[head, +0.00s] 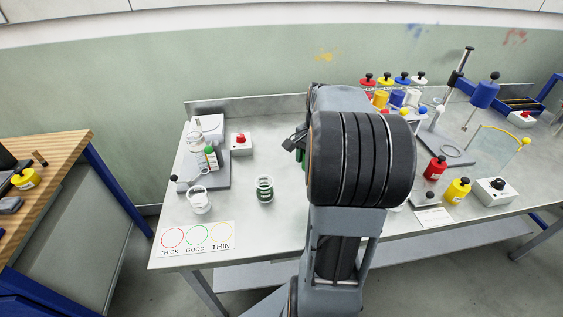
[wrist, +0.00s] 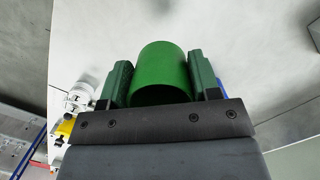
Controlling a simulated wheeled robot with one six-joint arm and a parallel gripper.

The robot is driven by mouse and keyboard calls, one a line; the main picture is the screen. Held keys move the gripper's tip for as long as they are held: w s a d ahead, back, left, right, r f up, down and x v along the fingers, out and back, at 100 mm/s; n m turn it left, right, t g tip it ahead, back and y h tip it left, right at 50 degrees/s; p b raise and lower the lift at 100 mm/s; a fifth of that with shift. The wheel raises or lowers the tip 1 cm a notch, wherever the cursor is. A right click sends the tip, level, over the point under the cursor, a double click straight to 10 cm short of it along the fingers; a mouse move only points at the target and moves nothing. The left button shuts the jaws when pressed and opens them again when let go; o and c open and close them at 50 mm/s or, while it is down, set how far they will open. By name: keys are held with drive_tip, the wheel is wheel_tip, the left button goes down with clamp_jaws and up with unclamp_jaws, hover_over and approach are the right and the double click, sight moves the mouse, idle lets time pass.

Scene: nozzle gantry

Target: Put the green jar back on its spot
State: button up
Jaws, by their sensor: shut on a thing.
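The green jar (wrist: 163,70) sits between the two dark green fingers of my gripper (wrist: 160,82) in the wrist view, and the gripper is shut on it. Its smooth bright green side faces the camera, with a pale grey surface behind it. In the head view my gripper (head: 299,146) shows only as a small dark part left of my arm, above the bench. A bit of green shows there, and the rest is hidden. A rack (head: 419,104) with red, yellow, blue and white jars stands behind my arm. I cannot make out an empty spot.
A red jar (head: 437,168) and a yellow jar (head: 458,190) stand right of my arm, near a stand with a blue cylinder (head: 485,94). Left are a red-button box (head: 242,144), a cup (head: 265,189) and a THICK/GOOD/THIN card (head: 197,238). Bench around the cup is clear.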

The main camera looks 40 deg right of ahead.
drive_tip(key=w+f+p, duration=0.1)
drive_tip(key=w+f, duration=0.2)
drive_tip(key=w, duration=0.4)
hover_over(286, 172)
drive_tip(key=f, duration=0.5)
drive_tip(key=shift+s+d+f, duration=0.2)
drive_tip(key=shift+s+f, duration=0.1)
drive_tip(key=shift+w+f, duration=0.15)
drive_tip(key=shift+f, duration=0.1)
drive_tip(key=shift+w+f+p, duration=0.15)
drive_tip(key=shift+f+p, duration=0.15)
drive_tip(key=shift+f, duration=1.35)
drive_tip(key=shift+f, duration=0.15)
drive_tip(key=o, duration=0.9)
